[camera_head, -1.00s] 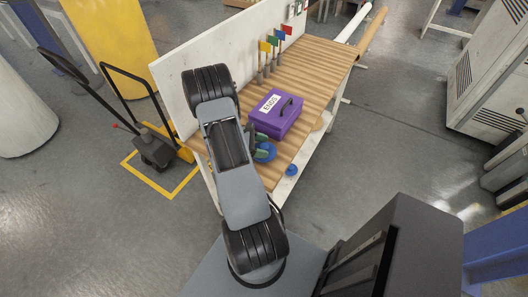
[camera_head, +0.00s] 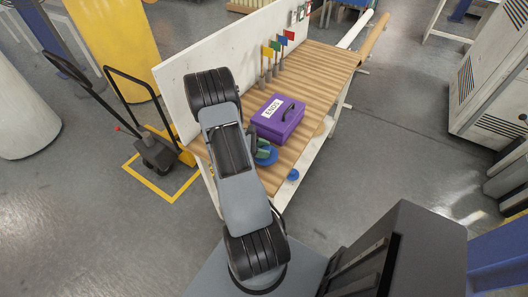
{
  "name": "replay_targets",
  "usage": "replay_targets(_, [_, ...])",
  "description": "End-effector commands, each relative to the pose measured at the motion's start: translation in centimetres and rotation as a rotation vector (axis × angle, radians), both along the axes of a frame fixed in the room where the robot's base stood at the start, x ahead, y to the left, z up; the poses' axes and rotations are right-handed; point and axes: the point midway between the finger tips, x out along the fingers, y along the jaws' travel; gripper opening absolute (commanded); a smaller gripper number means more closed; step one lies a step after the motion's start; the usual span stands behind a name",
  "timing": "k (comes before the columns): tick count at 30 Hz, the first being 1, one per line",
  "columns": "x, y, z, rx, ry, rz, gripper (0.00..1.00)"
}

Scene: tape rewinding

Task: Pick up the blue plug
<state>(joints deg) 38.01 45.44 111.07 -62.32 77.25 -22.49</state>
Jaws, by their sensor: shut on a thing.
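My gripper (camera_head: 262,149) is partly hidden behind my arm, on the near part of the bench, with its green fingertips showing. It is shut on a round blue piece, which looks like the blue plug (camera_head: 269,158). The blue plug's right and lower edge shows beside the fingers. The rest is hidden by them, and I cannot tell whether it touches the bench top. A smaller blue disc (camera_head: 293,174) is at the bench's right edge, apart from my gripper.
A purple box (camera_head: 277,121) with a white label and dark handle sits just beyond my gripper. Several coloured flags (camera_head: 277,49) stand behind it along the white back panel (camera_head: 228,48). The wooden bench top (camera_head: 322,70) is clear at its far right.

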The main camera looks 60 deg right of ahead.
Motion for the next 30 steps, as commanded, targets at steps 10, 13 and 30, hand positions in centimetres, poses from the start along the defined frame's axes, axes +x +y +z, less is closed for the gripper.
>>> replay_targets(10, [-1.8, 2.4, 5.9, -0.004, -0.004, 0.001, 0.22])
replay_targets(13, [-2.8, 3.7, 7.8, -0.004, -0.005, 0.001, 0.22])
replay_targets(30, [-8.0, 10.6, 11.9, -0.001, -0.001, 0.001, 0.22])
